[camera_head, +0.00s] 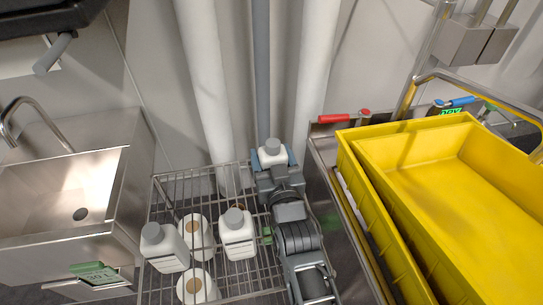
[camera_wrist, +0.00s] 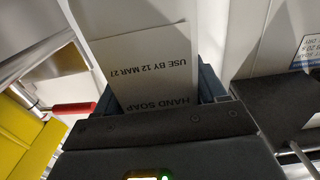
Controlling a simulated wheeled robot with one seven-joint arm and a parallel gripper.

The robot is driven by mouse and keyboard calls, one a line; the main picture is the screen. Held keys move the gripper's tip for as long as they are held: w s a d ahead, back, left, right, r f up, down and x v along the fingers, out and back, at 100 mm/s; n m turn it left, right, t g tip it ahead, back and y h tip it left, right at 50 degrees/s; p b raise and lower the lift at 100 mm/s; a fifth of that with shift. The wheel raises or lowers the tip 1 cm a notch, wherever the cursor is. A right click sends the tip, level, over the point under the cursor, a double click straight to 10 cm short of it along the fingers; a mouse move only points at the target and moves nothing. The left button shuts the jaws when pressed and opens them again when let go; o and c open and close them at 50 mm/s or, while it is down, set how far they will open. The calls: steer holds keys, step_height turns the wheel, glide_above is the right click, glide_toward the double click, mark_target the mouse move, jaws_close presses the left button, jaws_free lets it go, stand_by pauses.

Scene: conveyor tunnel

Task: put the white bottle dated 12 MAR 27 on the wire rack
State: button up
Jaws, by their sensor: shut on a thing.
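My gripper (camera_head: 271,160) is shut on a white bottle (camera_head: 272,150) with a light cap, held at the rack's far right. The wire rack (camera_head: 172,188) stands left of my arm in the head view. I cannot tell whether the held bottle's base, hidden by my gripper, touches the rack. Two other white bottles with grey caps stand on the rack, one at left (camera_head: 165,250) and one nearer the middle (camera_head: 238,236); their dates are unreadable.
Two paper rolls (camera_head: 186,232) (camera_head: 208,288) are also on the rack. White pipes (camera_head: 205,80) rise behind it. A steel sink (camera_head: 60,185) is at left. Yellow crates (camera_head: 455,180) sit on a steel surface at right, near a red handle (camera_head: 334,118).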

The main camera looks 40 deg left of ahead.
steer(key=o, duration=1.5)
steer(key=shift+f, duration=0.2)
steer(key=shift+r, duration=0.2)
